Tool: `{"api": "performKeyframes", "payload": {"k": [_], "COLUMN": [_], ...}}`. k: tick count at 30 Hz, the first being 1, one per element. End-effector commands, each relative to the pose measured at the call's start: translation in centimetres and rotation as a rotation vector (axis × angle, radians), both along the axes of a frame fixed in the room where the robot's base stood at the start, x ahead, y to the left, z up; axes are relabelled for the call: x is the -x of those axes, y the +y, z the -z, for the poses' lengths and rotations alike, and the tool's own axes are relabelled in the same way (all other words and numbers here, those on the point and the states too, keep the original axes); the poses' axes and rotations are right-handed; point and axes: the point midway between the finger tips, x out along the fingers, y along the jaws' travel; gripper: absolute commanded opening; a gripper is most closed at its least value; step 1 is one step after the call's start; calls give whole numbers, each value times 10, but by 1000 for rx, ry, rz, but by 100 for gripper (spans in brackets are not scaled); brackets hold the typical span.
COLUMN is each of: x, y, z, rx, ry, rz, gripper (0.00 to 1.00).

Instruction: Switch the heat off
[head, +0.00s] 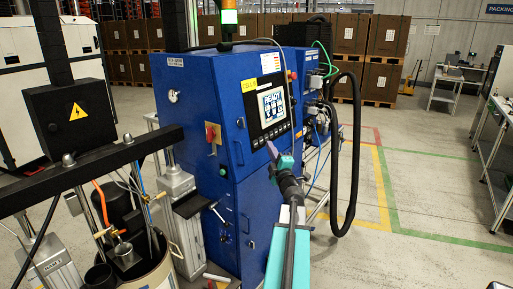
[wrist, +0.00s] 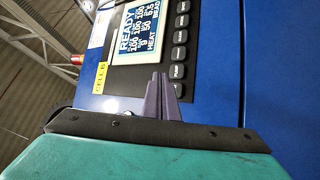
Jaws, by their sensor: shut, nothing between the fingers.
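The control panel (head: 271,106) is on the upper front of the blue cabinet. Its lit screen (head: 271,106) reads READY, with rows of numbers below. The screen (wrist: 138,31) is large in the wrist view, tilted, with the words HEAT and BEAD legible. A row of dark keys (wrist: 180,53) runs along one edge of the panel; their small labels are hard to read. My gripper (head: 270,148) has its purple fingers together and empty, just below the panel in the head view. In the wrist view the fingertips (wrist: 160,77) overlap the panel's edge near the keys; I cannot tell whether they touch.
A drum (head: 140,270) and press frame stand at the left. The floor at the right is open.

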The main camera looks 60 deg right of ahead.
Motion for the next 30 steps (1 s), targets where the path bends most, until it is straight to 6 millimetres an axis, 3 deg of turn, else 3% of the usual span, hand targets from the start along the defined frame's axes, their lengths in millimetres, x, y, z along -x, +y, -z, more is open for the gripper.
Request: {"api": "performKeyframes", "payload": {"k": [12,30], "x": [-31,-32], "y": [-1,-1], "z": [6,6], "rx": [0,0], "ry": [0,1], "rz": [0,2], "gripper": [0,0]}}
